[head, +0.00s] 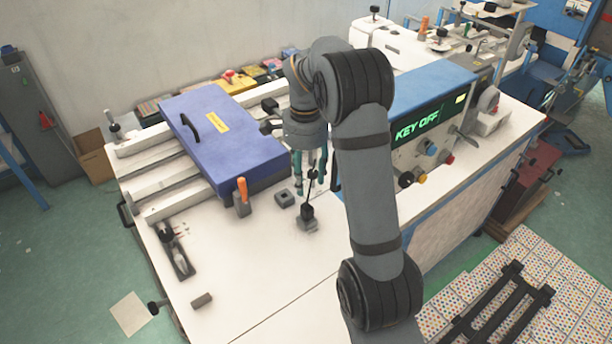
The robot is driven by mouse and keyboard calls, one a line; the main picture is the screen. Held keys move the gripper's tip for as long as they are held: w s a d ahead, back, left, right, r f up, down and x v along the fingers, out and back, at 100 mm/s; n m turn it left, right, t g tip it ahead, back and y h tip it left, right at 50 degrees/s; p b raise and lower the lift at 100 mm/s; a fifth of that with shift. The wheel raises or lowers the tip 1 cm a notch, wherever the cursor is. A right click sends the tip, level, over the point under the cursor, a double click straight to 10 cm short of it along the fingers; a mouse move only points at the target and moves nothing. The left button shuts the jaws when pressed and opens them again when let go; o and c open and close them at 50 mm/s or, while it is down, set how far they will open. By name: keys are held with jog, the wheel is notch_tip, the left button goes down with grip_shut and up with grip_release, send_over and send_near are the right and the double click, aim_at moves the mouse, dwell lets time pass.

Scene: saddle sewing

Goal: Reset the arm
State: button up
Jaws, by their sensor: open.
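My gripper (312,177) points down above the white worktable (250,275), just right of a blue box-like cover (225,140) with a black handle. Its teal fingers are apart and I see nothing held between them. A small black knob on a grey base (307,217) stands on the table just below the fingers; I cannot tell whether they touch it.
A machine with a green "KEY OFF" display (417,124) and knobs stands right of my arm. An orange-handled tool (242,196) and a small grey square block (284,198) stand near the gripper. White rails (165,190) lie at the left. The table's front is mostly clear.

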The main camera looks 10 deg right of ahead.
aim_at(306, 203)
jog(key=shift+f, duration=0.15)
notch_tip(306, 203, down, 12)
jog(key=shift+r, duration=0.2)
jog(key=shift+r+p, duration=0.2)
jog(key=shift+p, duration=0.2)
jog(key=shift+f+b, duration=0.1)
jog(key=shift+b, duration=0.3)
